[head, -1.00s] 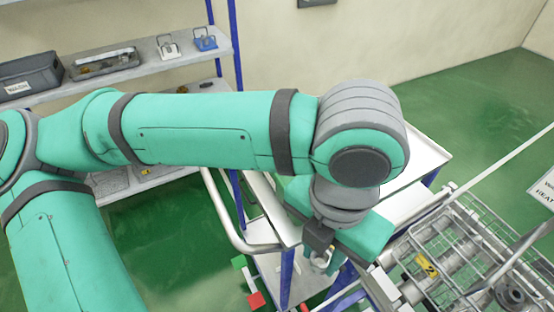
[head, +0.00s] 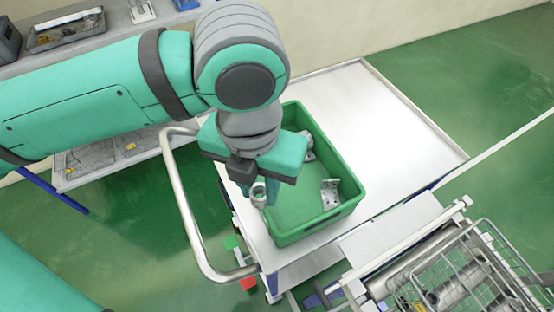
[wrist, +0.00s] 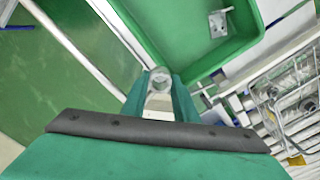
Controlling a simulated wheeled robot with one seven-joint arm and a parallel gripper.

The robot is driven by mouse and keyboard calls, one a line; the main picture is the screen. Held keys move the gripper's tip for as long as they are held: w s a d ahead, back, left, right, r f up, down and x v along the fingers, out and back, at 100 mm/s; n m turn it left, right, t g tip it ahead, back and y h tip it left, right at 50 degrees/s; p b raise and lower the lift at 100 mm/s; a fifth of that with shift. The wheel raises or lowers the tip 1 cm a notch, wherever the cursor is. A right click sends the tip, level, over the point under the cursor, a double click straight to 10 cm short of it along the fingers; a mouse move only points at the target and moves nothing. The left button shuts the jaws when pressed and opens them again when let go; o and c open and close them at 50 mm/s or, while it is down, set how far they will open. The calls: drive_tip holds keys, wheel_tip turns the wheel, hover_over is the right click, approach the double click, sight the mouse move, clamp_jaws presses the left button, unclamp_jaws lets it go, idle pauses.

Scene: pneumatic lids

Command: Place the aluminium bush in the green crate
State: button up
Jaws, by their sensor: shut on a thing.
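My gripper (head: 258,192) is shut on the aluminium bush (head: 258,196), a small silvery ring-shaped part. In the wrist view the bush (wrist: 160,76) sits between the fingertips, its round opening facing the camera. The green crate (head: 318,228) stands on the white top of a trolley. In the head view my gripper and the bush are over the crate's left side; in the wrist view the bush appears just outside the crate's wall (wrist: 216,66). I cannot tell their height above the rim. My wrist hides the crate's left far corner.
In the crate lie a metal bracket (head: 330,194) and another metal part (head: 307,148). The trolley top (head: 385,125) is bare right of the crate. A tubular handle (head: 185,215) rises at the trolley's left. A wire basket (head: 480,275) with metal parts stands at lower right.

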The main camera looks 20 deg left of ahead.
drive_tip(key=w+f, duration=0.2)
drive_tip(key=w, duration=0.2)
drive_tip(key=w+a+f, duration=0.1)
drive_tip(key=w+f, duration=0.2)
drive_tip(key=w, duration=0.1)
drive_tip(key=w+a+f, duration=0.1)
drive_tip(key=w+f, duration=0.2)
drive_tip(key=w, duration=0.1)
drive_tip(key=shift+w+a+f, duration=0.1)
drive_tip(key=shift+a+f, duration=0.1)
drive_tip(key=shift+a, duration=0.05)
drive_tip(key=shift+w+f, duration=0.45)
drive_tip(key=shift+f, duration=0.15)
drive_tip(key=shift+w+a+f, duration=0.1)
drive_tip(key=shift+f, duration=1.5)
drive_tip(key=shift+f, duration=0.1)
drive_tip(key=o, duration=1.1)
drive_tip(key=shift+c, duration=0.2)
wheel_tip(320, 180, up, 12)
